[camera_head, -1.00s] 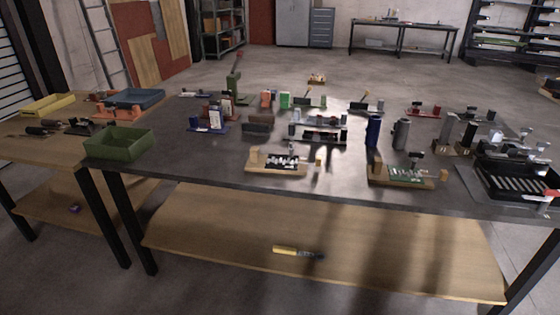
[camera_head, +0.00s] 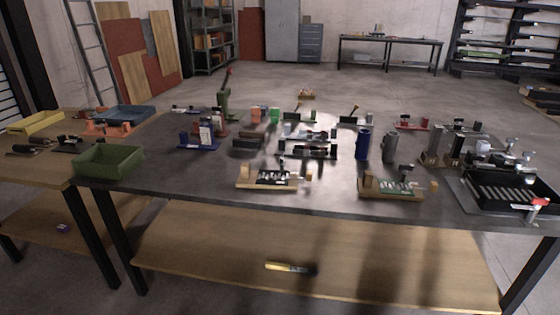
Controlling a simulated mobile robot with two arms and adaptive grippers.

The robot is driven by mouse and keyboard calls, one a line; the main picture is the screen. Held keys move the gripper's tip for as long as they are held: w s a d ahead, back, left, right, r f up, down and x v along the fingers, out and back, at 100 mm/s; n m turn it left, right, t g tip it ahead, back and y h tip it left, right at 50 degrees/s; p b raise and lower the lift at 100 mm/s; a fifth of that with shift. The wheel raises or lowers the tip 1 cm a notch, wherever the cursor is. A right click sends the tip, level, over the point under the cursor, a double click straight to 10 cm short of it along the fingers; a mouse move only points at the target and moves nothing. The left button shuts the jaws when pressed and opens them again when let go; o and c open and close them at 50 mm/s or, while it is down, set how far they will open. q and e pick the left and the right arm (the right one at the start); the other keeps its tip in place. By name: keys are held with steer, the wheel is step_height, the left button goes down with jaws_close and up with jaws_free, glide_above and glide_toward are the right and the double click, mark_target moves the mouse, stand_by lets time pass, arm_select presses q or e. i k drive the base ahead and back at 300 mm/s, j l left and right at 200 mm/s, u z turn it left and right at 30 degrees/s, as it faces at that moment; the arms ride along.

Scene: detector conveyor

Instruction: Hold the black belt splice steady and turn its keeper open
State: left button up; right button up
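A dark fixture with a black base (camera_head: 308,152) and small upright posts stands near the middle of the grey table; it may be the black belt splice, but it is too small to be sure. Nearer the front edge, a wooden-based fixture (camera_head: 268,186) carries a black strip with pale pieces. A similar wooden fixture (camera_head: 392,193) to its right carries a green strip. I cannot make out a keeper on any of them. Neither of my grippers is in view.
A green bin (camera_head: 108,161) stands at the table's left end. A blue cylinder (camera_head: 363,144) and a grey one (camera_head: 390,149) stand right of centre. A black tray (camera_head: 505,196) with clamps fills the right end. A yellow-handled tool (camera_head: 290,268) lies on the lower shelf.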

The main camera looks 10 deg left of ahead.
mark_target(247, 177)
steer(key=i+j+z, duration=0.15)
steer(key=i+j, duration=0.15)
steer(key=j, duration=0.15)
steer(key=i+j+z, duration=0.1)
steer(key=i+j, duration=0.2)
steer(key=j, duration=0.15)
